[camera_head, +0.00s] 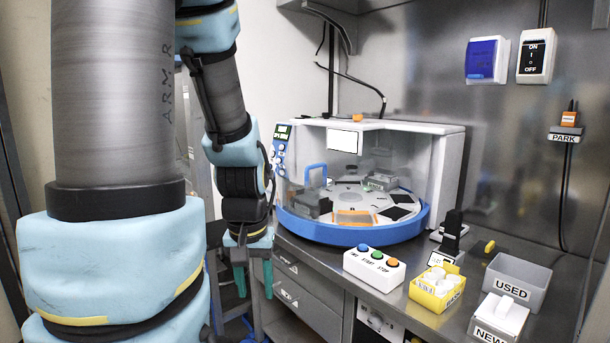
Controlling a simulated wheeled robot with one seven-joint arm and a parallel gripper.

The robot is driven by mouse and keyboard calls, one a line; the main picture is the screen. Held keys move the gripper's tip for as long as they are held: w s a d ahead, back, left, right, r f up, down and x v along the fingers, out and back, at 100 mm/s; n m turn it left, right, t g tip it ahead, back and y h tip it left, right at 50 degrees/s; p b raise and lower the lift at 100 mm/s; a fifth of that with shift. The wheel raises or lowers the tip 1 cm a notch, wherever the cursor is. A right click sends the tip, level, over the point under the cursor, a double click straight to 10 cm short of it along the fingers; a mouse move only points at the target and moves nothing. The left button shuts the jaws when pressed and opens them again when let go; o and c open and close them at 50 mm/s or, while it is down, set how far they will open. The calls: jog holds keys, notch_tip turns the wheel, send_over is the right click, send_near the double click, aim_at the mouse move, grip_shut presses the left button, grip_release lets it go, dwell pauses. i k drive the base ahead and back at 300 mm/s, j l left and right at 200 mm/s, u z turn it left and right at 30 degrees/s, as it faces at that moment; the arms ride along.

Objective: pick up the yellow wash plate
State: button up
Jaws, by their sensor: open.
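A small yellow plate or box (437,293) sits on the steel bench right of centre. It holds several white round pieces, and its dark lettering is too small to read surely; it is the clearest match for the yellow wash plate. My gripper (254,287) hangs at the left of centre, with its two green fingers pointing down. The fingers are apart with nothing between them. My gripper is in front of the drawers, well to the left of the yellow plate and not touching it.
A button box (374,269) stands left of the yellow plate. A grey USED bin (515,283) and a white NEW box (498,318) stand to its right. A round machine with a blue rim (350,235) fills the bench behind. A dark upright device (451,237) stands behind the plate.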

aim_at(438, 284)
jog(key=k+l+u, duration=0.1)
jog(key=u, duration=0.3)
jog(key=k+l+u, duration=0.1)
jog(key=u, duration=0.3)
jog(key=k+u, duration=0.2)
jog(key=u, duration=0.2)
